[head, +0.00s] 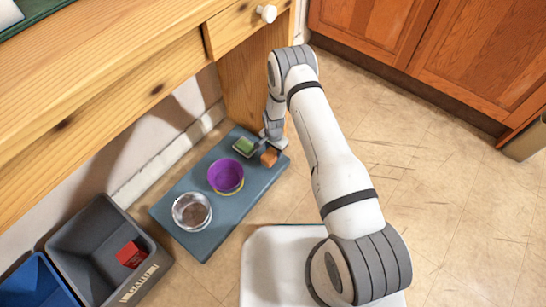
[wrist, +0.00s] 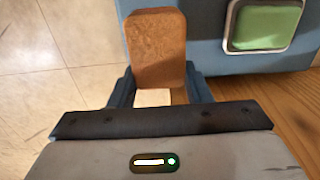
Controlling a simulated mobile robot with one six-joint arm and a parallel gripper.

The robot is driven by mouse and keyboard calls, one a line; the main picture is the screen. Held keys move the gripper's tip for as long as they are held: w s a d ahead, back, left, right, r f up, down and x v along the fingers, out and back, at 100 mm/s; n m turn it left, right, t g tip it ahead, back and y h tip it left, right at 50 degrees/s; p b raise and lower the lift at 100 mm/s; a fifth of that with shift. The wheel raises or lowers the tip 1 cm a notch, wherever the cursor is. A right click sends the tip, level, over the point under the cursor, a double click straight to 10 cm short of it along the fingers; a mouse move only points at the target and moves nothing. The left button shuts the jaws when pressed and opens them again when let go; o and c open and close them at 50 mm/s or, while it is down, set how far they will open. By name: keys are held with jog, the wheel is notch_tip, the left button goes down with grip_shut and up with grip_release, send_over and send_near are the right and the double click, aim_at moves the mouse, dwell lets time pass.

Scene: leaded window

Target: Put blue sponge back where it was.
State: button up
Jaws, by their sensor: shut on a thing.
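My gripper (wrist: 160,80) is shut on an orange-brown block like a sponge (wrist: 155,45), one finger on each side of it. In the head view the orange block (head: 269,157) shows at the far right end of a blue-grey mat or low platform (head: 235,215), with my gripper (head: 268,143) just behind it. I cannot tell whether the block touches the surface. A green block (head: 244,146) sits in a grey-rimmed holder beside it; it also shows in the wrist view (wrist: 264,27). I see no blue sponge in either view.
A purple bowl (head: 226,176) and a clear bowl with brown contents (head: 192,211) stand on the platform. A dark grey crate (head: 85,245) holding a red block (head: 131,254) and a blue bin (head: 38,283) are at lower left. A wooden desk (head: 100,75) overhangs the left.

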aim_at(274, 155)
jog(key=shift+f+b, duration=0.75)
jog(key=shift+f, duration=1.3)
jog(key=shift+f, duration=0.15)
jog(key=o, duration=1)
notch_tip(274, 155, up, 12)
jog(key=p, duration=0.4)
jog(key=shift+r, duration=0.2)
